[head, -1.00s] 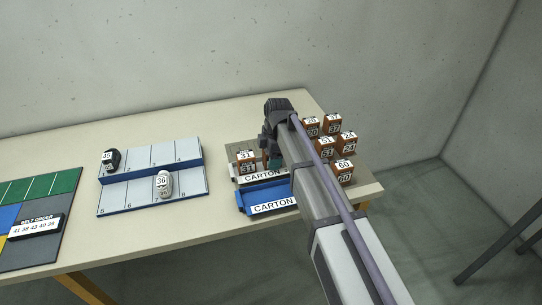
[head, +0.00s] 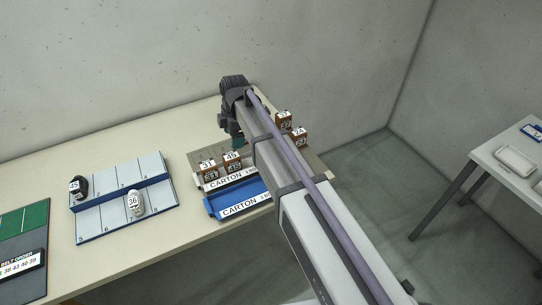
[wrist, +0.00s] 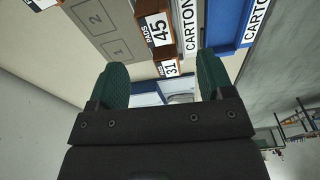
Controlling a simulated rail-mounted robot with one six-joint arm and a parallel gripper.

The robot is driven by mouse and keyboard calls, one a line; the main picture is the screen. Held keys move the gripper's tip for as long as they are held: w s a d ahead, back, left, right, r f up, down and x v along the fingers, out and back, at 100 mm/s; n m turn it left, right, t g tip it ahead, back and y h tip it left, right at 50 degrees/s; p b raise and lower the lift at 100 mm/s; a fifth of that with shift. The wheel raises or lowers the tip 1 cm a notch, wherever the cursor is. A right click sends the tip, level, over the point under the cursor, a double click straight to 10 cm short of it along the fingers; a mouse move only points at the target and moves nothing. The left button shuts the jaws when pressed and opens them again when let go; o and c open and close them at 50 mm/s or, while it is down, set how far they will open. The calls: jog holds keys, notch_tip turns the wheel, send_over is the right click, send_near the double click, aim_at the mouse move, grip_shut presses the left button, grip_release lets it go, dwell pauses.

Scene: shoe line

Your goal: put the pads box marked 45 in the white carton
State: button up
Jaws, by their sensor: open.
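More brown boxes (head: 299,136) stand right of my arm, some hidden by it. A two-level rack (head: 125,190) with two shoes is at left. A grey wall (head: 150,60) rises behind the table. A second table (head: 490,152) stands at far right.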

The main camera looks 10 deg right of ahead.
jog(key=s+d+m+h, duration=0.1)
jog(key=s+d+m, duration=1.6)
jog(key=s+m, duration=0.4)
jog(key=shift+s+d, duration=0.35)
jog(key=shift+s, duration=0.15)
